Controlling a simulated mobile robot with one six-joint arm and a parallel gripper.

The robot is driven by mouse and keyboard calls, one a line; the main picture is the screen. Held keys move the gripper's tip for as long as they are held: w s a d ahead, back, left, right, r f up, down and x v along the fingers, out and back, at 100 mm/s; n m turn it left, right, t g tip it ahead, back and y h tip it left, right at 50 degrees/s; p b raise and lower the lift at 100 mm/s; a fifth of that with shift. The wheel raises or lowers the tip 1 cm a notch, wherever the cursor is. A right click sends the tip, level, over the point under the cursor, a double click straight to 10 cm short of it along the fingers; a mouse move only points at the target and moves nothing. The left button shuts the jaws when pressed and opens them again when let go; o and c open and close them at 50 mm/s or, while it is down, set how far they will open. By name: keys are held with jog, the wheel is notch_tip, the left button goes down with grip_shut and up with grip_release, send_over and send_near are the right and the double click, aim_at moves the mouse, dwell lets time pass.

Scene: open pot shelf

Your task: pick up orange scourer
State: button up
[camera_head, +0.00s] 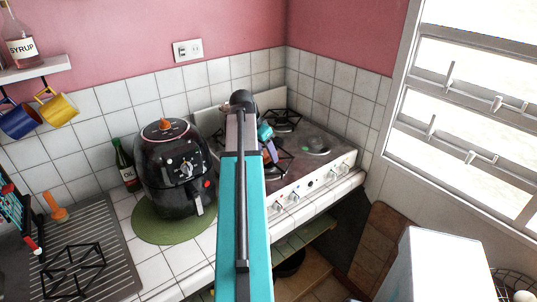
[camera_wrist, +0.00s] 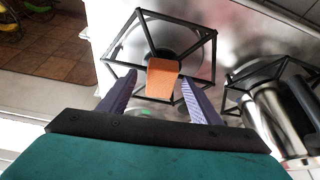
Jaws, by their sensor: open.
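The orange scourer (camera_wrist: 162,78) shows in the wrist view as a flat orange block on or just above a black burner grate of the white stove (camera_wrist: 100,25). My gripper (camera_wrist: 158,82) is open, with its two purple fingers pointing at the grate, one on each side of the scourer's near part. Neither finger visibly touches it, and the height gap is hard to judge. In the head view my gripper (camera_head: 269,150) is over the stove (camera_head: 318,170), and my arm hides much of that area, so the scourer is not clear there.
A black air fryer (camera_head: 175,170) with a small orange item on its lid stands left of my arm on a green mat (camera_head: 150,228). A metal pot or cylinder (camera_wrist: 270,120) is right of my gripper. A dark green bottle (camera_head: 125,165) stands by the tiled wall.

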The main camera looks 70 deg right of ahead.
dwell(0.6)
jog(key=c, duration=1.1)
